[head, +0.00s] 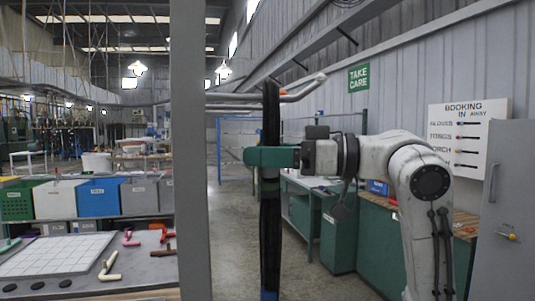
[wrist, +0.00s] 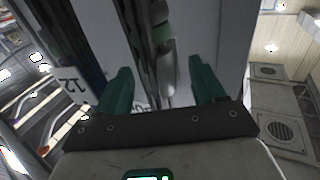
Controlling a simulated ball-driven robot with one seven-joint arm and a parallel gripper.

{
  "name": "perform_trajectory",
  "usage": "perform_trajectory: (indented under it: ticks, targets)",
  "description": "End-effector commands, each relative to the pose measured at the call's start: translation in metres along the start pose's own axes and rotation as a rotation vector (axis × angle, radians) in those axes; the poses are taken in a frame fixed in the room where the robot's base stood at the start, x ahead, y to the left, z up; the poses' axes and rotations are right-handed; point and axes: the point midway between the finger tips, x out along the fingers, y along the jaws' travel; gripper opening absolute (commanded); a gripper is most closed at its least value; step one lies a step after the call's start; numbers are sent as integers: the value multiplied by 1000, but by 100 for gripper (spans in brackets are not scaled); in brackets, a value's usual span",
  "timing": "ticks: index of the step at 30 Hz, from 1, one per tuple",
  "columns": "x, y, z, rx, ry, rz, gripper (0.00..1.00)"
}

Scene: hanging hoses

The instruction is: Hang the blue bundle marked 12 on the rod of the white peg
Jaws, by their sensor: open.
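A dark hose bundle (head: 270,215) hangs upright in the head view, with a blue part at its foot. Its top reaches the level of pale rods. One rod ends in a raised white tip (head: 318,80); whether the bundle's loop rests on it I cannot tell. My gripper (head: 258,157) is at the bundle's upper part, its green jaw crossing in front. In the wrist view my gripper (wrist: 162,75) is open, with dark and grey hose strands (wrist: 165,60) between the green fingers. A white tag marked 12 (wrist: 68,86) shows left of them.
A grey post (head: 190,150) stands close on the left. A bench (head: 60,265) with small coloured pegs and bins (head: 98,197) lies beyond it. Green cabinets (head: 340,240) and a grey locker (head: 505,220) stand at the right. Open floor lies between.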

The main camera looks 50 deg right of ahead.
Motion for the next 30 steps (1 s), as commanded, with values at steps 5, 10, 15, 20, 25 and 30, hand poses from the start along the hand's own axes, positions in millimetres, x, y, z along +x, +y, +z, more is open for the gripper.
perform_trajectory:
  ticks: [5,10,15,20,25,30]
  targets:
    - [-4,1,2,2,-3,1,69]
    - [-26,1,2,1,1,3,69]
    - [-61,1,2,0,0,4,69]
    - [-88,1,2,0,0,3,69]
    - [-104,1,1,0,-1,1,69]
    - [-108,0,0,0,-1,0,69]
